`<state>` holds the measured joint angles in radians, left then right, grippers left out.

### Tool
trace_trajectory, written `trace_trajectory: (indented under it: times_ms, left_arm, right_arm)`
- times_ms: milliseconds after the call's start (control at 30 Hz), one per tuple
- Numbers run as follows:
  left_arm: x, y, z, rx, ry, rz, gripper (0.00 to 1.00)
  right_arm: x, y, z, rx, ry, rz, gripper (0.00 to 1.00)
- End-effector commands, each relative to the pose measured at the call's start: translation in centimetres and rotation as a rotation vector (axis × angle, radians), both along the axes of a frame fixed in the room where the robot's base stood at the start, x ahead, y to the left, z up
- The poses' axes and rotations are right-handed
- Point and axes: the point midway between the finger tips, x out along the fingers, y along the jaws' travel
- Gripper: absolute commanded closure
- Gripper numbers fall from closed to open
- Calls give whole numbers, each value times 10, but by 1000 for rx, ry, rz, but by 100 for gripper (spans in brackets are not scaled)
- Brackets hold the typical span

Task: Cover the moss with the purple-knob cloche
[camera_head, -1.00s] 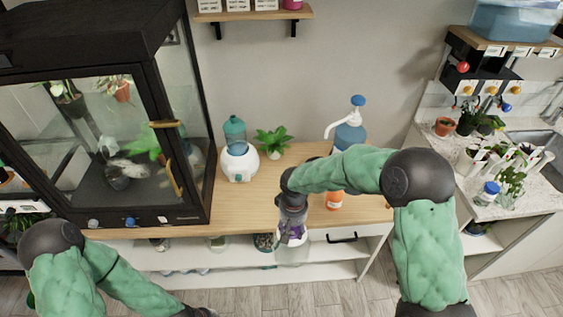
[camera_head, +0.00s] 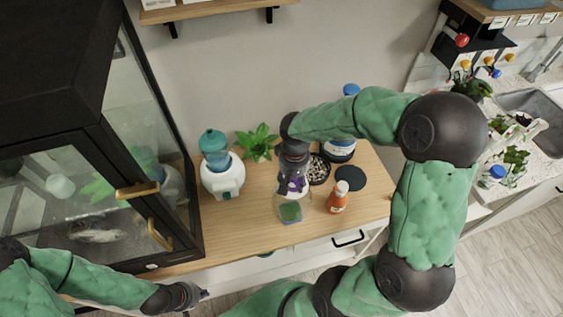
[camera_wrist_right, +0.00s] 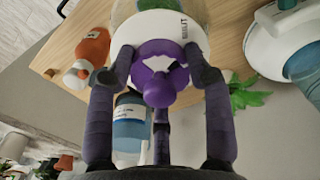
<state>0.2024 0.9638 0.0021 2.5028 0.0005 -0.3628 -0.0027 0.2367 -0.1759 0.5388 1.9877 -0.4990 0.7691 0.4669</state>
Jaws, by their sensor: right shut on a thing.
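The purple-knob cloche is a clear dome with a white top and a purple knob (camera_wrist_right: 160,75). My right gripper (camera_head: 292,184) is shut on the knob, with fingers on both sides of it in the right wrist view. In the head view the clear dome (camera_head: 281,206) hangs below the gripper at the table's front part. The green moss (camera_head: 291,212) shows at the dome's lower part, seen through or just below it. I cannot tell whether the rim touches the table. My left gripper (camera_head: 196,294) is low at the left, away from the table top; its jaws are unclear.
On the wooden table (camera_head: 245,222) stand a white humidifier (camera_head: 222,178), a leafy plant (camera_head: 257,142), a pebble bowl (camera_head: 318,169), a black disc (camera_head: 350,178), an orange bottle (camera_head: 337,198) and a blue-capped bottle (camera_head: 340,150). A glass cabinet (camera_head: 150,130) is at left.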

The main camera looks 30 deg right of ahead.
Motion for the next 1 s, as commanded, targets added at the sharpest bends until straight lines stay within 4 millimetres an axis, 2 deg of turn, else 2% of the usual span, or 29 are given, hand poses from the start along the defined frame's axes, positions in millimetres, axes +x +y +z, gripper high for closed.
trace_trajectory:
  times_ms: [333, 1000]
  left_arm:
    - [-1, 0, -5, 0, 2, -1, 100]
    - [-1, 0, -37, 0, 1, 0, 100]
  right_arm:
    - [-2, -2, -5, -1, -2, -9, 100]
    - [-2, -2, -47, -1, -2, -9, 100]
